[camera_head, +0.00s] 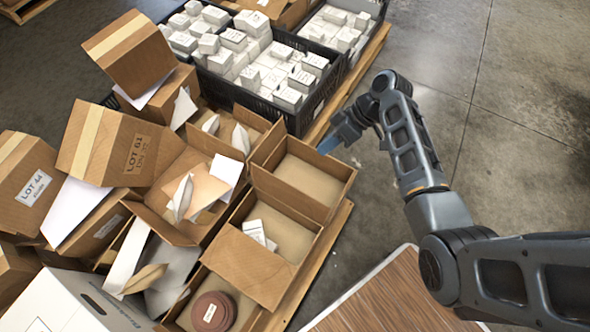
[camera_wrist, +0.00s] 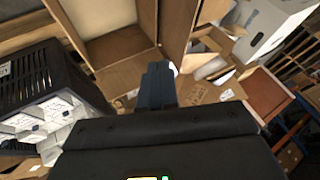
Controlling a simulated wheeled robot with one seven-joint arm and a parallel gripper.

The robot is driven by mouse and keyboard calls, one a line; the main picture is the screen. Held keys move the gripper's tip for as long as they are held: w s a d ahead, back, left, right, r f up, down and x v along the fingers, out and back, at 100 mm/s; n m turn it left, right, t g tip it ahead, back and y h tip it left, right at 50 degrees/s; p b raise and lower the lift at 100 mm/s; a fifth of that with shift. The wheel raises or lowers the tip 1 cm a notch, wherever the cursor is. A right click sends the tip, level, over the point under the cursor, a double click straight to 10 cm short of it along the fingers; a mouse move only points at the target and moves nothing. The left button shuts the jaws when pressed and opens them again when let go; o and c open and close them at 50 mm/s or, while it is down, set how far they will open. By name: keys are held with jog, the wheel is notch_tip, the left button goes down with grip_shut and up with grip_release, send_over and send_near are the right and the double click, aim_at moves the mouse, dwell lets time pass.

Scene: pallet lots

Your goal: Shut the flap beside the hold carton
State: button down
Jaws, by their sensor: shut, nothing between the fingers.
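No label reading "hold" is legible, so I cannot tell which carton is the hold carton. An empty open carton (camera_head: 309,182) stands at the pallet's right edge; below it in the head view is an open carton (camera_head: 249,267) with small white boxes inside and a raised brown flap. My gripper (camera_head: 328,146) is shut and empty, just above and right of the empty carton's far corner. In the wrist view my gripper's dark fingers (camera_wrist: 157,84) are together, in front of an open carton (camera_wrist: 112,48) and an upright cardboard panel (camera_wrist: 174,32).
Black crates (camera_head: 262,100) full of small white boxes stand at the back. Tilted closed cartons (camera_head: 116,146) and loose paper crowd the left. A round brown object (camera_head: 213,312) lies in the nearest open carton. A wooden surface (camera_head: 385,298) is in front; grey floor at right is clear.

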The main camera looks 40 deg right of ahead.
jog(key=b, duration=0.1)
send_near(283, 185)
jog(key=shift+d+f+x, duration=0.1)
jog(key=shift+d+x, duration=0.05)
jog(key=shift+x, duration=0.7)
jog(key=shift+d+f+x, duration=0.1)
jog(key=shift+d+x, duration=0.05)
jog(key=shift+x, duration=0.7)
jog(key=shift+d+f+x, duration=0.1)
jog(key=shift+d+x, duration=0.05)
jog(key=shift+x, duration=0.7)
jog(key=shift+w, duration=0.2)
jog(key=shift+a, duration=0.1)
